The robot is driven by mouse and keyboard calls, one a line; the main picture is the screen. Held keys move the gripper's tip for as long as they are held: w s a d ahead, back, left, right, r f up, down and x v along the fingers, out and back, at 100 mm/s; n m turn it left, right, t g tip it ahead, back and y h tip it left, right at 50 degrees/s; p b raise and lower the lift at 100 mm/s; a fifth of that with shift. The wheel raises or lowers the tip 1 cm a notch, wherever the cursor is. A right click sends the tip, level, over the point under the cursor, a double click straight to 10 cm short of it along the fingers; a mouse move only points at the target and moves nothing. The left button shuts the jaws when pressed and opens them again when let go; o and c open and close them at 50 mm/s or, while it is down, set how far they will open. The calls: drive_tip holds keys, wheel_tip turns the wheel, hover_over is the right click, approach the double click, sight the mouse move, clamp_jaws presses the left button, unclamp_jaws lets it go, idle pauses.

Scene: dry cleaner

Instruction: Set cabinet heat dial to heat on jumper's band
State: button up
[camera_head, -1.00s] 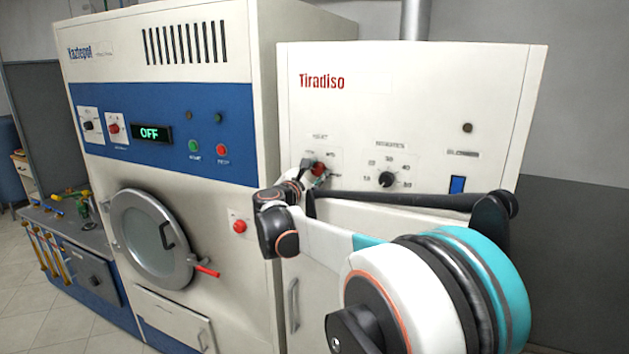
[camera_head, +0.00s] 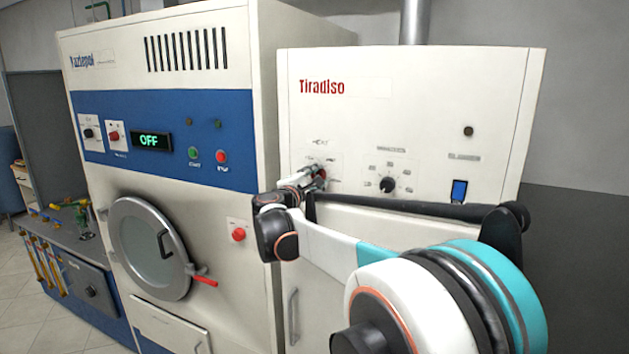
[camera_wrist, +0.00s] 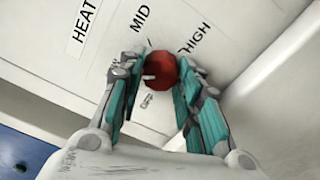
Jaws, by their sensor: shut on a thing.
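The red heat dial (camera_wrist: 161,71) sits on the white Tiradiso cabinet (camera_head: 420,110), under a HEAT label (camera_wrist: 84,27). MID (camera_wrist: 139,17) and HIGH (camera_wrist: 194,38) are printed around it. Another mark below it is partly legible, and one to its left is mostly hidden by a finger. A small white mark on the dial's edge points left in the wrist view. My gripper (camera_wrist: 155,80) is shut on the dial, one finger on each side. In the head view my gripper (camera_head: 316,181) covers most of the dial. No jumper or care label shows.
A black minutes dial (camera_head: 388,185) and a blue switch (camera_head: 459,191) are to the right on the same panel. The large machine (camera_head: 160,60) at left shows OFF, with a round door (camera_head: 150,248) and a red button (camera_head: 238,235).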

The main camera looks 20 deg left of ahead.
idle(0.3)
drive_tip(key=o, duration=1.1)
drive_tip(key=s, duration=1.2)
drive_tip(key=shift+d, duration=0.15)
